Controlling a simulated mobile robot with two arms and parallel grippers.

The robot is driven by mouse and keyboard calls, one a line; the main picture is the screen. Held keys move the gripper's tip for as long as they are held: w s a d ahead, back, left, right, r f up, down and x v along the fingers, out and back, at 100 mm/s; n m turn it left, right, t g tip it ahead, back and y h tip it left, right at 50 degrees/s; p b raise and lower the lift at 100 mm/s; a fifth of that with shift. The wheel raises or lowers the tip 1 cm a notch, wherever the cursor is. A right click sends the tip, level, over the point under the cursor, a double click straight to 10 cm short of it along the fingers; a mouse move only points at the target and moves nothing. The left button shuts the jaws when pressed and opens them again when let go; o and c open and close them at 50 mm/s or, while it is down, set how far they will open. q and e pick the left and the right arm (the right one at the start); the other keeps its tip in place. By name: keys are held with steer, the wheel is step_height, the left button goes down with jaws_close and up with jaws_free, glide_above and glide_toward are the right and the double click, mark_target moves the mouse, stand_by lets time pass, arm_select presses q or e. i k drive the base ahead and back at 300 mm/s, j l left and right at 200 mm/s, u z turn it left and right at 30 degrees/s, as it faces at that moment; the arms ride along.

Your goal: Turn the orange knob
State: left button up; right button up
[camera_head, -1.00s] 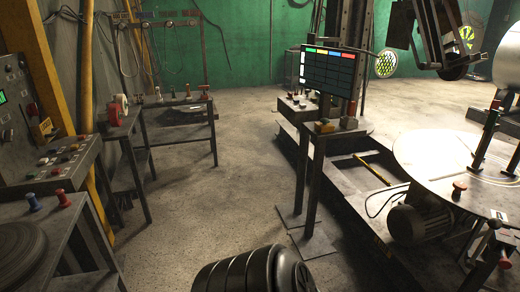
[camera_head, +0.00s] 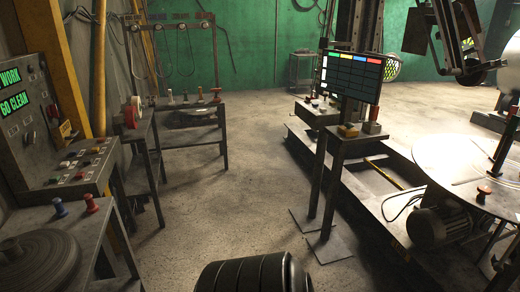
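A red-orange knob (camera_head: 484,190) stands upright on the near edge of the round table at the right. A small yellow-orange piece (camera_head: 348,131) sits on top of the narrow stand below the monitor, beside a red-topped piece (camera_head: 372,127). Which of these is the task's orange knob I cannot tell for certain. Neither of my grippers shows in the view.
A control panel (camera_head: 32,135) with green text and a button console (camera_head: 85,165) stand at the left. Blue (camera_head: 59,207) and red (camera_head: 91,203) knobs sit on the table below. A monitor (camera_head: 350,76) stands right of centre. The middle floor (camera_head: 235,200) is clear.

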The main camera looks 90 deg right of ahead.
mark_target(483, 191)
steer(key=i+z, duration=0.1)
steer(key=z, duration=1.6)
